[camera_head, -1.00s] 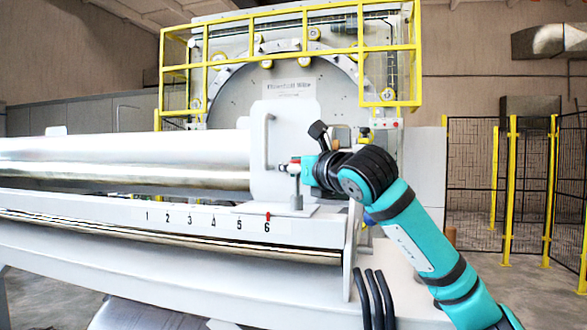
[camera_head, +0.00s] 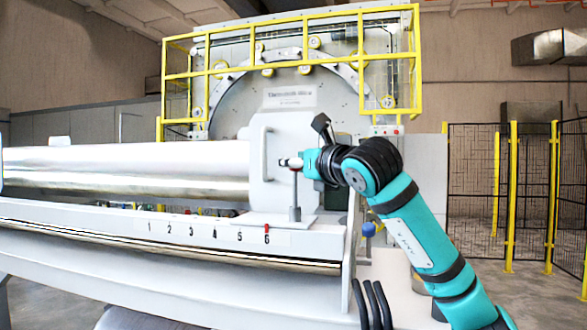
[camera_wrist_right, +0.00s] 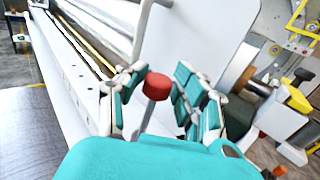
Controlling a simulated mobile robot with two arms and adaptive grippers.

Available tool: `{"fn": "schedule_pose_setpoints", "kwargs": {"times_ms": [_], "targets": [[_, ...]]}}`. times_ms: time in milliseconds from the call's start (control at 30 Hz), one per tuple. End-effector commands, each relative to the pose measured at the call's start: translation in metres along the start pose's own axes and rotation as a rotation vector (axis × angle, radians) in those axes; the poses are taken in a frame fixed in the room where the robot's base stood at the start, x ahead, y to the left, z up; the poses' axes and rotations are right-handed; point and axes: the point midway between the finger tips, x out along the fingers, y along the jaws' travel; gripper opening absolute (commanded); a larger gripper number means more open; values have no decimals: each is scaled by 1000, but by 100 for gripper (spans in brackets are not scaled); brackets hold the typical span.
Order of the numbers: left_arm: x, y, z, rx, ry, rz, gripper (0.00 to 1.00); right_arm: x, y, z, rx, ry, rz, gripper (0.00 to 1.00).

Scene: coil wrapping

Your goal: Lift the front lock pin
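The front lock pin (camera_head: 295,200) is an upright grey post with a red top, standing on a light base plate at the end of the scaled beam. My right gripper (camera_head: 288,162) is at the top of the post. The exact contact is hard to see. The grey stem runs down below the cap. My left gripper is not in view.
A large shiny cylinder (camera_head: 120,172) lies at the left, with a pale end plate (camera_head: 283,140) and handle behind the pin. The beam carries a numbered scale (camera_head: 215,233). A yellow railing (camera_head: 290,42) and machine stand behind. A fence (camera_head: 478,180) is at the right.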

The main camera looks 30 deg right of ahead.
Motion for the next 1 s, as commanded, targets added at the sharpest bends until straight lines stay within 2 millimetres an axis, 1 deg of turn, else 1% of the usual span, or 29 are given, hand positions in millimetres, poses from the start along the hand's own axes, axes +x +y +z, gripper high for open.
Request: {"fn": "schedule_pose_setpoints", "kwargs": {"times_ms": [33,100,367,467,567,800,900,1000], "targets": [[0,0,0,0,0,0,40,1,0,-1,0,3,-1,42],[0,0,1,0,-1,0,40,1,0,-2,0,5,-1,51],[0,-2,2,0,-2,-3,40,2,0,-3,0,8,-1,51],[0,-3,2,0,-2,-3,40,-4,-1,-3,0,8,-2,51],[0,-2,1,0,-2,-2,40,-18,0,-3,-1,6,-1,51],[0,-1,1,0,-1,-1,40,-69,-1,-3,-3,6,-4,51],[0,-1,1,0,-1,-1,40,-88,-1,-2,-2,5,-4,51],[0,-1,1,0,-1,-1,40,-103,-1,-2,-1,6,-3,51]]}}
